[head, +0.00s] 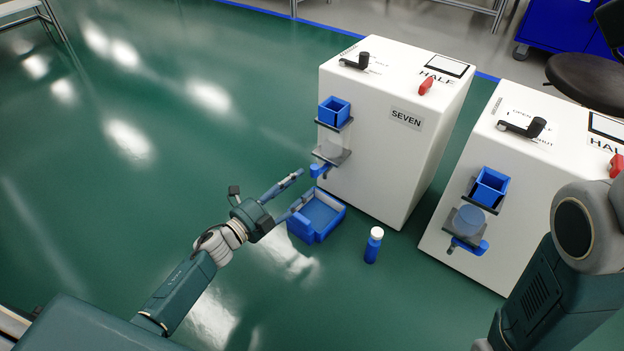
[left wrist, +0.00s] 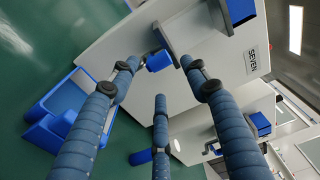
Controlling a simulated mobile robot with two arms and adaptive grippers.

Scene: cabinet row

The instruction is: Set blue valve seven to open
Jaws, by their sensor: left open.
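The blue valve (head: 317,171) sits low on the front of the white cabinet marked SEVEN (head: 378,165), under a clear cup (head: 331,149) and grey bracket. It also shows in the left wrist view as a small blue block (left wrist: 158,62) below the bracket, beyond the fingers. My left gripper (head: 292,194) is open and empty, left of the valve and close to it. One finger points toward the valve, and a gap seems to remain. In the left wrist view the fingers (left wrist: 155,80) are spread with nothing between them. My right gripper is out of view.
A blue open bin (head: 319,236) lies on the green floor below the valve. A blue bottle with a white cap (head: 373,245) stands to its right. A second white cabinet (head: 522,165) with a similar dispenser stands at the right. The floor at left is clear.

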